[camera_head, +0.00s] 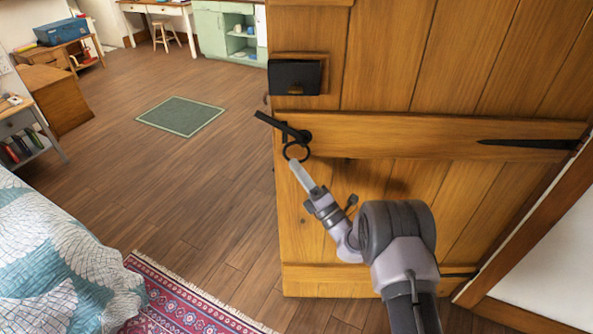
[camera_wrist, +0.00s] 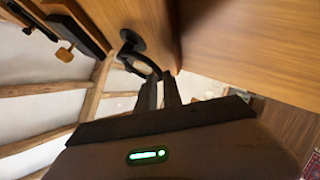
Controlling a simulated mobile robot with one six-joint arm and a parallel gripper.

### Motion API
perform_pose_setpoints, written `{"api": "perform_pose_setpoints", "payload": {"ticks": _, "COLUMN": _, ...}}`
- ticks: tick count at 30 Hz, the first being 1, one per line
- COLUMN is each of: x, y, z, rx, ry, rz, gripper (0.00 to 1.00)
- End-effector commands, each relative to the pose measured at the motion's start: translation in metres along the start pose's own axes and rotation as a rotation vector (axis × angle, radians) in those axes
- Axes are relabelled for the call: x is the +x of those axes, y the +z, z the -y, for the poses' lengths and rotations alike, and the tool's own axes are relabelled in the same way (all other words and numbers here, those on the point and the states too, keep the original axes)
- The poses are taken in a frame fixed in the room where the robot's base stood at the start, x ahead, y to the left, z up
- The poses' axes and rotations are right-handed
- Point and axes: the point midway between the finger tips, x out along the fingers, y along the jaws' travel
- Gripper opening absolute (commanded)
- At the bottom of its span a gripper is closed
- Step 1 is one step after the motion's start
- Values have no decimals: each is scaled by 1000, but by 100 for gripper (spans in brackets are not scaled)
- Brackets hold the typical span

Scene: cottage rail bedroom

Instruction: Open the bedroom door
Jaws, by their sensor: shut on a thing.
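The wooden plank door (camera_head: 400,60) fills the right half of the head view, with its hinge side at the right. Its left edge stands free of any frame, and open floor shows past it. A black ring handle (camera_head: 297,151) hangs on the door's cross rail near that edge; it also shows in the wrist view (camera_wrist: 143,64). My gripper (camera_head: 299,170) reaches up to the ring from below and is shut on it. In the wrist view the fingers (camera_wrist: 160,88) are close together at the ring. Their exact contact is hard to see.
A black lock box (camera_head: 295,77) sits above the handle. A bed (camera_head: 55,260) and a red patterned rug (camera_head: 180,300) lie at lower left. A green mat (camera_head: 181,116) lies on mostly clear floor. The door frame (camera_head: 530,220) and white wall are at right.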

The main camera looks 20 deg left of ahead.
Motion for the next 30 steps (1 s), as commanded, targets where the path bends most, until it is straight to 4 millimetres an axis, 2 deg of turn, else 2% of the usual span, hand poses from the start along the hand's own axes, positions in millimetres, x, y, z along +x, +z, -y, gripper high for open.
{"api": "perform_pose_setpoints", "payload": {"ticks": 1, "x": 2, "y": 6, "z": -4, "rx": -4, "ry": 10, "rz": 11, "gripper": 0}}
{"api": "perform_pose_setpoints", "payload": {"ticks": 2, "x": 2, "y": 6, "z": -4, "rx": -4, "ry": 10, "rz": 10, "gripper": 16}}
{"api": "perform_pose_setpoints", "payload": {"ticks": 4, "x": 2, "y": 5, "z": -4, "rx": -3, "ry": 9, "rz": 9, "gripper": 30}}
{"api": "perform_pose_setpoints", "payload": {"ticks": 17, "x": -3, "y": 2, "z": -1, "rx": 0, "ry": 1, "rz": 3, "gripper": 30}}
{"api": "perform_pose_setpoints", "payload": {"ticks": 20, "x": -16, "y": 2, "z": 0, "rx": 0, "ry": -2, "rz": 3, "gripper": 30}}
{"api": "perform_pose_setpoints", "payload": {"ticks": 23, "x": -41, "y": 3, "z": -1, "rx": 1, "ry": -2, "rz": 5, "gripper": 30}}
{"api": "perform_pose_setpoints", "payload": {"ticks": 30, "x": -118, "y": 3, "z": -1, "rx": 3, "ry": -3, "rz": 9, "gripper": 30}}
